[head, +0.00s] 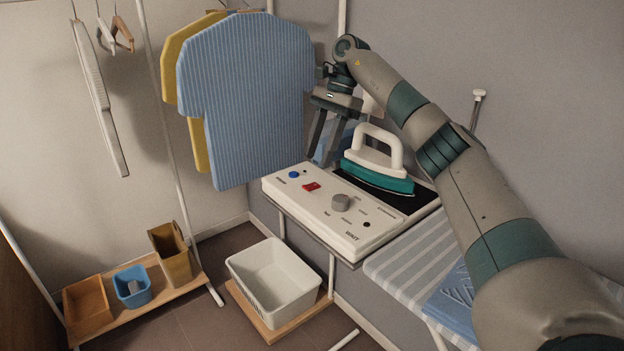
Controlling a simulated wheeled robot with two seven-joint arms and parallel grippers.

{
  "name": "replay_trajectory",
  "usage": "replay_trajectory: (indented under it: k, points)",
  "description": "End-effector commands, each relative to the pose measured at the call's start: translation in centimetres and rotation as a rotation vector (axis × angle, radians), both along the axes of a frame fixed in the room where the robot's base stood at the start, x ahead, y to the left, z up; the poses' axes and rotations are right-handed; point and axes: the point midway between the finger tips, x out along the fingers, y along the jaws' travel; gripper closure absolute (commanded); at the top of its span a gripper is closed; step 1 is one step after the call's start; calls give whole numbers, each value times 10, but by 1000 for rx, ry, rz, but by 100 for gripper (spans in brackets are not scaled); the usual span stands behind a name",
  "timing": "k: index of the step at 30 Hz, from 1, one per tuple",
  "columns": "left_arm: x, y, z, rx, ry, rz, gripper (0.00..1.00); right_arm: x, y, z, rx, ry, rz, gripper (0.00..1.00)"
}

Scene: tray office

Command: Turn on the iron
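The iron (376,163), with a white handle and a teal base, rests on the dark pad of a white control panel (320,222). The panel has a blue button (294,174), a red switch (312,187), a grey knob (342,202) and a small dark button (367,224). Whether the switch is on or off is too small to tell. My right gripper (321,156) points down above the far edge of the panel, left of the iron and behind the red switch. Its two fingers are apart with nothing seen between them. My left gripper is not in view.
A striped ironing board (405,262) with a folded blue cloth (455,297) lies right of the panel. Blue (245,90) and yellow (196,140) shirts hang behind on the left. A white basket (273,278) stands below. Small bins stand on a low shelf (135,300).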

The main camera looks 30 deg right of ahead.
Motion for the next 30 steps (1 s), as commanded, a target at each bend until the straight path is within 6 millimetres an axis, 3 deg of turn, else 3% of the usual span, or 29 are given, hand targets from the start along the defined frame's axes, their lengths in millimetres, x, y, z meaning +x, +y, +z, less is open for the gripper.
replay_trajectory:
  k: [6, 12, 25, 26, 30]
  points:
    - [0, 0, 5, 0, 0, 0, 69, -2, 14, -35, 0, 2, 1, 61]
    - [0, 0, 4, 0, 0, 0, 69, -2, 22, -55, 0, 1, 0, 61]
    - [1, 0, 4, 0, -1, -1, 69, -2, 25, -62, 1, 0, -1, 61]
    - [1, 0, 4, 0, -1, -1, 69, -2, 25, -62, 1, 0, -1, 63]
    - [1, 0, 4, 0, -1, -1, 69, -2, 26, -62, 0, -1, -1, 97]
